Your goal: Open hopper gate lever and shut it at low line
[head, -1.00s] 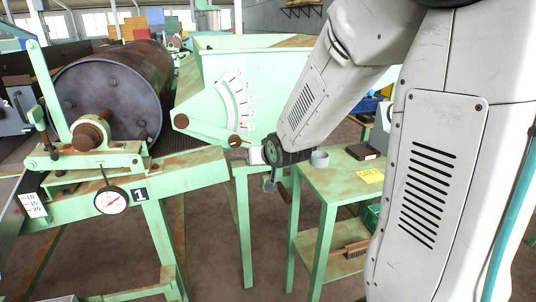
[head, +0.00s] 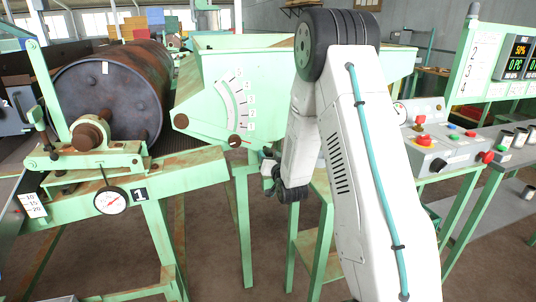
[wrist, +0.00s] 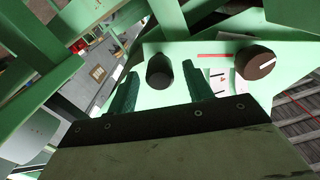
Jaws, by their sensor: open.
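The green hopper (head: 262,80) stands mid-scene in the head view. Its gate lever (head: 208,131) slopes down right from a brown pivot disc (head: 181,121) to a brown knob (head: 234,141), at the low end of a white numbered scale (head: 232,100). A short red line shows beside the knob. My gripper (head: 267,168) is just right of and below that knob. In the wrist view its fingers (wrist: 158,88) are apart, with a dark round knob (wrist: 160,71) showing between them; I cannot tell whether they touch it. A red line and a white-marked disc (wrist: 257,62) lie to its right.
A rusty drum (head: 108,92) on a green frame with a dial gauge (head: 111,200) is at left. A green table leg structure (head: 310,245) stands under my arm. A control panel (head: 440,145) with red buttons and a screen (head: 518,58) are at right.

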